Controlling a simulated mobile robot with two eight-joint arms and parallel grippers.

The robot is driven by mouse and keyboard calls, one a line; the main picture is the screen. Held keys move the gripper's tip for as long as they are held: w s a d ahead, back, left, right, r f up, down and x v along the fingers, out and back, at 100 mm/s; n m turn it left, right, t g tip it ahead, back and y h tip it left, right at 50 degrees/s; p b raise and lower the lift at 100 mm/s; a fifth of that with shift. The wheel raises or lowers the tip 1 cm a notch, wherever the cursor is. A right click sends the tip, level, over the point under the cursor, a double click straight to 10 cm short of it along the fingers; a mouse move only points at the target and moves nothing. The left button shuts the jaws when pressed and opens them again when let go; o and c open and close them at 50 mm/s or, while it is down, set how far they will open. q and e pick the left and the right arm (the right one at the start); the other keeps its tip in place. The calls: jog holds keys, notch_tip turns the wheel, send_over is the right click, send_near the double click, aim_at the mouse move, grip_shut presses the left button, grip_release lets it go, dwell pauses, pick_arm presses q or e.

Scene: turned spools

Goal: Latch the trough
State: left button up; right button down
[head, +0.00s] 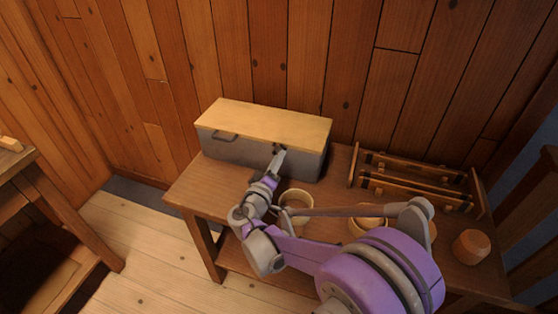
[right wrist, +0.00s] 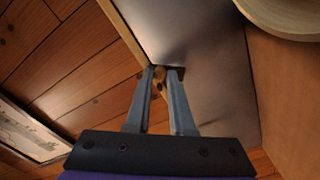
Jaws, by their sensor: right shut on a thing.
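The trough is a grey metal box (head: 230,150) with a flat, pale wooden lid (head: 262,121) lying down on it, at the back left of the workbench. A dark handle (head: 225,136) is on its front, left of my gripper. My right gripper (head: 279,155) is at the front of the trough, just under the lid's edge. My left gripper is out of view.
On the workbench (head: 186,193), bowls (head: 297,196) stand in front of the trough, partly behind my right arm. A wooden rack (head: 415,180) stands at the right, with a round wooden pot (head: 471,246) near it. A plank wall is close behind. Another table (head: 50,195) stands at the left.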

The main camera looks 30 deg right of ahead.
jog(key=shift+w+a+r+n+p, duration=0.15)
jog(key=shift+w+a+r+n, duration=0.05)
jog(key=shift+n, duration=0.95)
jog(key=shift+w+a+r+n+p, duration=0.15)
jog(key=shift+w+r+n+p, duration=0.05)
jog(key=shift+n, duration=0.9)
jog(key=shift+w+a+r+n+p, duration=0.15)
jog(key=shift+w+a+r+n, duration=0.05)
jog(key=shift+n, duration=0.95)
jog(key=c, duration=0.8)
grip_release()
jog(key=shift+o, duration=0.2)
jog(key=v, duration=1)
jog(key=shift+s+a+p, duration=0.25)
jog(key=shift+s+p, duration=0.1)
jog(key=shift+p, duration=0.05)
